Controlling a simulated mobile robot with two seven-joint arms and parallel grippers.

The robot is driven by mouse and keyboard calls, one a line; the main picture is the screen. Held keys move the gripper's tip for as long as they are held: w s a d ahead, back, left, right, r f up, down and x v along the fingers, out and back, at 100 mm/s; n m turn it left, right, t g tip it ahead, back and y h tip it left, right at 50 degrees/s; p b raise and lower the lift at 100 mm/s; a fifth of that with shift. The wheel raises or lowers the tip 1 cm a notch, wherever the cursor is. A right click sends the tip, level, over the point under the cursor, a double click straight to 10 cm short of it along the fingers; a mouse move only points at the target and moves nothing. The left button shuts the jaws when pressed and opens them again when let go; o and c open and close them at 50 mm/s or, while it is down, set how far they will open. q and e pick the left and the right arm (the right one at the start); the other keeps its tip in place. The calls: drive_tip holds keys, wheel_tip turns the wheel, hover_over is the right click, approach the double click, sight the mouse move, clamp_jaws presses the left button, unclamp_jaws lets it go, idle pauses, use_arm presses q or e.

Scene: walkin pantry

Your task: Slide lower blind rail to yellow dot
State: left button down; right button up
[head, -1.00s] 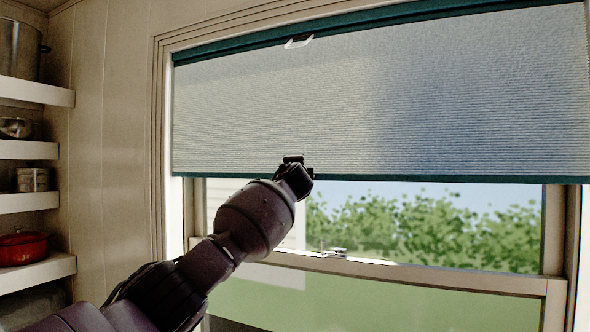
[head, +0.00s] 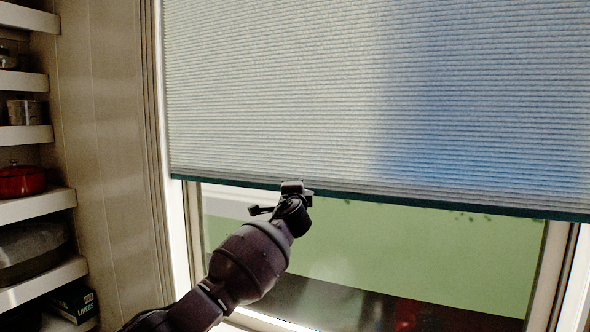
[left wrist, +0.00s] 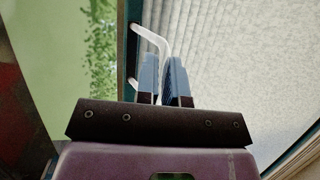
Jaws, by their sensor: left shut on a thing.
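The blind's lower rail (head: 430,204) is a dark teal bar along the bottom of the pale pleated blind (head: 280,90). It crosses the window in the head view and also shows as a teal strip in the left wrist view (left wrist: 134,12). My left gripper (head: 295,189) is at the rail, left of its middle. In the left wrist view its fingers (left wrist: 164,72) are shut on a white handle (left wrist: 157,38) that stands out from the rail. The fingers partly hide the handle. No yellow dot shows in either current view. My right gripper is not in view.
The window frame's left side (head: 192,230) runs beside the blind. Shelves (head: 35,207) at the left hold a red pot (head: 20,181) and boxes. Below the rail are green-tinted glass (head: 400,250) and dark shapes. The space in front of the blind looks clear.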

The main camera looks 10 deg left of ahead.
use_arm(q)
wheel_tip(320, 180, down, 5)
drive_tip(key=shift+f+b, duration=0.2)
drive_tip(key=shift+b, duration=0.5)
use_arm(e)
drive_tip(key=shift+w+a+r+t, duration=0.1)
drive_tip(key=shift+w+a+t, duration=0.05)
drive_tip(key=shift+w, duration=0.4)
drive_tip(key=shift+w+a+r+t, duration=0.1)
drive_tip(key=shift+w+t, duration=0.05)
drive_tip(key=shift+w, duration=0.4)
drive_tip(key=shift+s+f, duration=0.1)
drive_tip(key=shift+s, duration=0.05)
use_arm(q)
drive_tip(key=c, duration=1.3)
unclamp_jaws()
drive_tip(key=shift+o, duration=0.2)
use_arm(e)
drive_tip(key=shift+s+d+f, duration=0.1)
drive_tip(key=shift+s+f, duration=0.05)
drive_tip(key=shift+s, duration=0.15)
use_arm(q)
drive_tip(key=shift+r, duration=0.1)
drive_tip(key=p+v, duration=0.2)
drive_tip(key=v, duration=0.9)
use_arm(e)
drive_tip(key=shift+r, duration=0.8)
use_arm(q)
drive_tip(key=shift+a, duration=0.1)
